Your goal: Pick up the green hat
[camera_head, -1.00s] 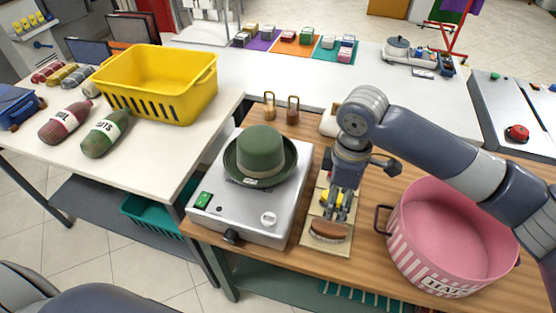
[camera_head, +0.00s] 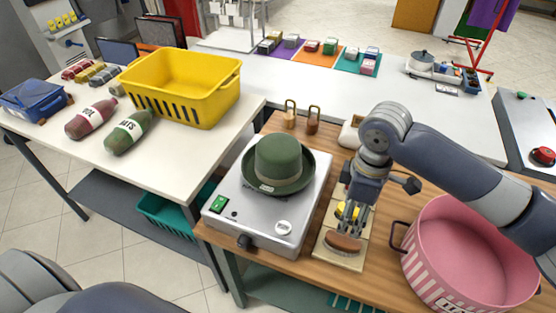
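The green hat (camera_head: 279,160) sits upright, brim down, on a silver box-shaped device (camera_head: 240,221) with a green switch and a dial. My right gripper (camera_head: 346,222) points down over a tan board (camera_head: 330,250), to the right of the hat and apart from it. Its fingers are small in view and overlap a yellow thing on the board, so I cannot tell whether they are open or shut. My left gripper is not in view; a dark grey rounded part shows at the bottom left.
A brown brush (camera_head: 343,243) lies on the board. A pink tub (camera_head: 470,250) stands at the right under my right arm. Two padlocks (camera_head: 313,120) stand behind the device. A yellow basket (camera_head: 185,88) and two labelled bottles (camera_head: 130,131) are on the white table at left.

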